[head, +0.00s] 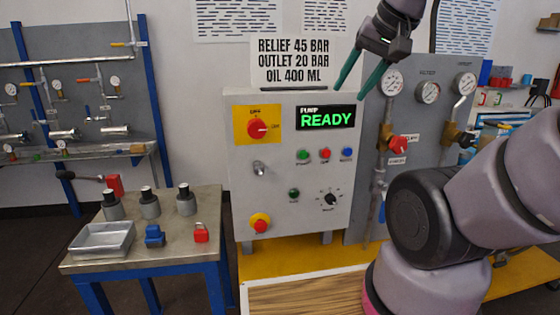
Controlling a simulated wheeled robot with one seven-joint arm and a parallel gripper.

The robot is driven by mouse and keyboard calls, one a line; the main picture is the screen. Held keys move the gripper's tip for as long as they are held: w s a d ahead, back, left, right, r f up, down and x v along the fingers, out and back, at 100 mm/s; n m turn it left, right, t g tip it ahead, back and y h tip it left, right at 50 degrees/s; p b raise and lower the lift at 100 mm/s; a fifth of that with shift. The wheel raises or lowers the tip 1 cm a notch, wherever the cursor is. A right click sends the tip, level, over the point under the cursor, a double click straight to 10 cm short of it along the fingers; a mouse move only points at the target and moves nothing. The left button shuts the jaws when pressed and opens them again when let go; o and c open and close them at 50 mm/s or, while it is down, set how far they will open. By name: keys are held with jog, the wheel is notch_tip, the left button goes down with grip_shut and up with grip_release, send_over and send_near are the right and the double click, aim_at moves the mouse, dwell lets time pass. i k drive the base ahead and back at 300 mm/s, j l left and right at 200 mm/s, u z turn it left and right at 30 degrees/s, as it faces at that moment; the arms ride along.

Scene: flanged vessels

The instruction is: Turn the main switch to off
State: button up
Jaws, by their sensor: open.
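The main switch (257,128) is a red rotary knob on a yellow square plate at the upper left of the grey control cabinet (240,180). Small lettering is on the plate above and to the right of the knob; its pointer appears to face right, but the lettering is too small to read surely. My gripper (348,92) hangs in front of the cabinet's upper right, to the right of and above the switch. Its two green fingers are apart, empty, and clear of the switch.
A display (326,117) reads READY. Below are several push buttons, a selector dial (330,198) and a red stop button (260,224) on yellow. A side table (190,240) holds a metal tray (103,240), cylinders and a red padlock (201,233). Gauges and valves stand right of the cabinet.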

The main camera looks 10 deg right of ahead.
aim_at(257, 128)
jog(key=k+j+z, duration=0.25)
jog(key=k, duration=0.15)
jog(key=k+j+z, duration=0.1)
jog(key=k+z, duration=0.15)
jog(key=k, duration=0.15)
